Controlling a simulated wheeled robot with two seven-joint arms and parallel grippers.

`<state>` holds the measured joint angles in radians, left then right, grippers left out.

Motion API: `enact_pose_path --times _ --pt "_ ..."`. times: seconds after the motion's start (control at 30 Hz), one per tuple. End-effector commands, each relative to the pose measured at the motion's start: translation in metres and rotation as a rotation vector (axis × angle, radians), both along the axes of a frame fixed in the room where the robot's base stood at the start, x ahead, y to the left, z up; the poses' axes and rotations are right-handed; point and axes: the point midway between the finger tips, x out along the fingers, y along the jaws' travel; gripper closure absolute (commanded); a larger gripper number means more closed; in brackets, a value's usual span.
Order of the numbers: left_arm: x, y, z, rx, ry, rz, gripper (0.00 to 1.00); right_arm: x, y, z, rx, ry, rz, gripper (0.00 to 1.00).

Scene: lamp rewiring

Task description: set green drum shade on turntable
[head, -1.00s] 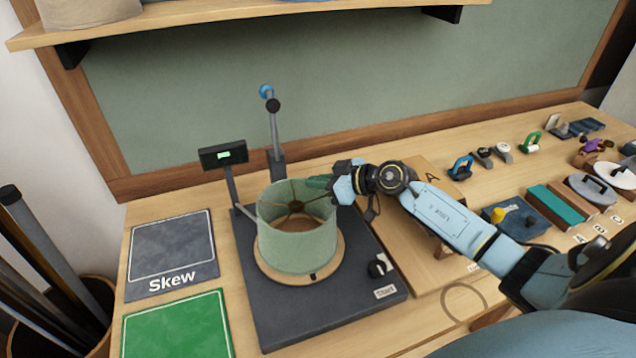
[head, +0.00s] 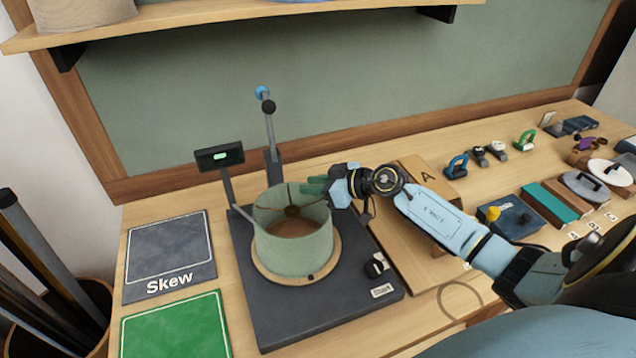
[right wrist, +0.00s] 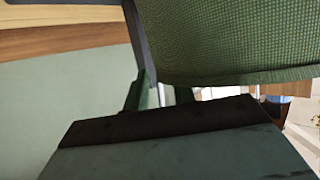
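The green drum shade (head: 292,238) stands upright on the round wooden disc (head: 262,272) of the dark turntable base (head: 300,328). Its open top shows a dark spider fitting inside. My right gripper (head: 315,186) is at the shade's right upper rim, with its green fingers reaching over the rim. The fingers look spread, with a gap between them in the right wrist view (right wrist: 165,95). There the shade's woven wall (right wrist: 235,40) fills the upper right, close to the fingers. Whether a finger touches the rim is hidden. My left gripper is out of view.
A small display (head: 219,157) and a post with a blue knob (head: 266,110) rise behind the shade. A grey "Skew" mat (head: 170,250) and a green mat (head: 178,328) lie at left.

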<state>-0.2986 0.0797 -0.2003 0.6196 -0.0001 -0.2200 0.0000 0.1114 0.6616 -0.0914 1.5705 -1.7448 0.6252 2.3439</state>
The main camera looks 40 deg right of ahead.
Motion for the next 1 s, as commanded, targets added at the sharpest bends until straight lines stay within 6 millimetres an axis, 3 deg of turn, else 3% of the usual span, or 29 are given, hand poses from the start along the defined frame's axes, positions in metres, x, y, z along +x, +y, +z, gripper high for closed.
enact_pose_path --times 0.17,0.7,1.0 --pt "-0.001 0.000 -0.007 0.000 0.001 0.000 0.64 0.000 0.000 0.010 -0.002 -0.002 0.002 0.74" --pt "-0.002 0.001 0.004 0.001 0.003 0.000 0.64 -0.079 -0.044 0.048 -0.001 0.003 0.000 0.74" --pt "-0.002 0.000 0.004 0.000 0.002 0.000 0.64 -0.096 -0.053 0.058 0.000 0.000 0.000 0.74"
